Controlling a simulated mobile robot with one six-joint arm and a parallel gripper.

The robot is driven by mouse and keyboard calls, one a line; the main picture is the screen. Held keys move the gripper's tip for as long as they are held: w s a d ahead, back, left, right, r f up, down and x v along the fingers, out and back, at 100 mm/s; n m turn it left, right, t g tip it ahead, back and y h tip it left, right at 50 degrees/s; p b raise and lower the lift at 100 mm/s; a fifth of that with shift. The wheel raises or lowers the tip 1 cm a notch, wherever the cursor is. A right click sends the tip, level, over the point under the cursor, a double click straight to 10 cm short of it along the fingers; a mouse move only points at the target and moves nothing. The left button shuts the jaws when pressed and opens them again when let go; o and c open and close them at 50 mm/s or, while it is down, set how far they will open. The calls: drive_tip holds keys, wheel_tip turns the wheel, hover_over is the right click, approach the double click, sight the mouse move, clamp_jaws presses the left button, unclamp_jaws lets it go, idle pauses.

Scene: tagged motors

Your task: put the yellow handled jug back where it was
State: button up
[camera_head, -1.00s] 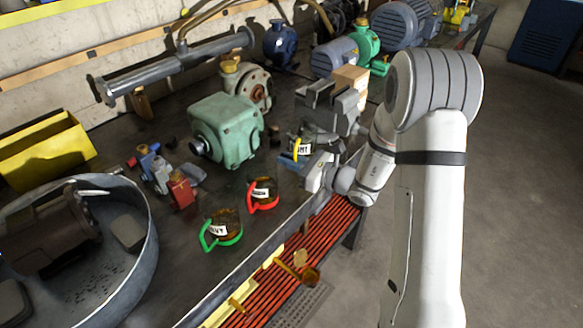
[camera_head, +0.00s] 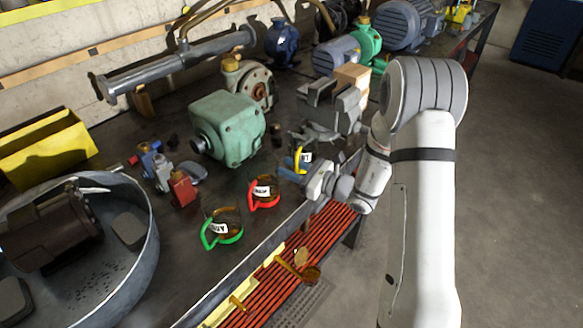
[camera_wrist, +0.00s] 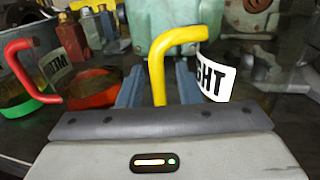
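The yellow handled jug (camera_head: 298,158) stands near the bench's front edge in the head view, with a white label. In the wrist view its yellow handle (camera_wrist: 158,78) rises between my two blue-grey fingers, and its label ends in "GHT". My gripper (camera_wrist: 160,88) is open around the handle, with a gap on each side of it. In the head view my gripper (camera_head: 298,172) is low at the jug's near side. The jug's clear body and base are hard to make out.
A red handled jug (camera_head: 264,200) and a green handled jug (camera_head: 221,240) stand to the left along the front edge. A green gearbox (camera_head: 228,130) is behind them. A grey vise (camera_head: 345,108) is close behind the yellow handled jug. A round metal tub (camera_head: 150,250) is at the left.

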drive_tip(key=shift+r+p, duration=0.25)
drive_tip(key=shift+p, duration=0.05)
drive_tip(key=b+v, duration=0.2)
drive_tip(key=v, duration=1)
drive_tip(key=s+a+r+n+g+h, duration=0.25)
drive_tip(key=s+n+g, duration=0.25)
drive_tip(key=s+n, duration=0.25)
drive_tip(key=s+a+r+n+g+h, duration=0.1)
drive_tip(key=s+r+n+g+h, duration=0.15)
drive_tip(key=s+n+g, duration=0.45)
drive_tip(key=s+d+r+n+t+h, duration=0.4)
drive_tip(key=s+d+n+t+h, duration=0.2)
drive_tip(key=d+n+h, duration=0.3)
drive_tip(key=shift+s+d+h, duration=0.25)
drive_tip(key=shift+d+h, duration=0.6)
drive_tip(key=shift+h, duration=0.15)
drive_tip(key=shift+c, duration=0.5)
